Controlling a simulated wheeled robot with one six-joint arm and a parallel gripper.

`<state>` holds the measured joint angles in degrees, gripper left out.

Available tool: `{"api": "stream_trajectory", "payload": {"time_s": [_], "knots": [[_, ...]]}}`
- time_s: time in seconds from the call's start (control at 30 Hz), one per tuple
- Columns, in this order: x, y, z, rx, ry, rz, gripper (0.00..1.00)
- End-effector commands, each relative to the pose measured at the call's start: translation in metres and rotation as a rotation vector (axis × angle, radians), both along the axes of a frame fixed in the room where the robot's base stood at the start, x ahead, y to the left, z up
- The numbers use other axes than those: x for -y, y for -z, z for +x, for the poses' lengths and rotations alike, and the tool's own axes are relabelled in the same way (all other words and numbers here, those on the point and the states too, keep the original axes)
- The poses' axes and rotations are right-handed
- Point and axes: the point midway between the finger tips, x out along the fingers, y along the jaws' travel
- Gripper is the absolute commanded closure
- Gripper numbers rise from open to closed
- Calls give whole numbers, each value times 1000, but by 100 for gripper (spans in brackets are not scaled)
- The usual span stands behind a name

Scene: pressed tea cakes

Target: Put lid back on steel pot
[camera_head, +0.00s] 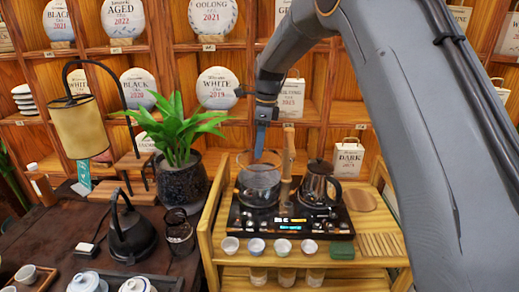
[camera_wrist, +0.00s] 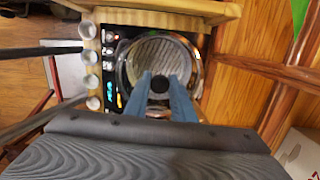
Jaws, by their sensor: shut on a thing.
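My gripper (camera_head: 259,154) points down over the left burner of the tea stove. In the wrist view its two blue fingers (camera_wrist: 160,86) are shut on the dark round knob of a clear, round lid (camera_wrist: 190,76). The round pot (camera_head: 258,190) stands on the left burner, directly under my gripper. In the wrist view, a shiny rim and ribbed grey surface (camera_wrist: 157,48) show around and through the lid. The lid looks roughly centred over the pot. I cannot tell whether it touches the rim.
A glass kettle (camera_head: 318,186) with a dark handle stands on the right burner. A wooden post (camera_head: 289,150) rises close right of the pot. Several small white cups (camera_head: 256,246) line the front of the black stove (camera_head: 290,222). A potted plant (camera_head: 182,180) stands left.

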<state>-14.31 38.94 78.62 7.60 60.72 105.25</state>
Motion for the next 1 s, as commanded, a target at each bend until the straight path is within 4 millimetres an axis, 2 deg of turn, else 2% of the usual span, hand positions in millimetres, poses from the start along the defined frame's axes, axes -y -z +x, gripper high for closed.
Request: {"api": "stream_trajectory", "payload": {"time_s": [0.7, 1.0], "knots": [[0, 53, 0, -1, 0, 0, 100], [0, 62, 0, 0, 0, 0, 100]]}}
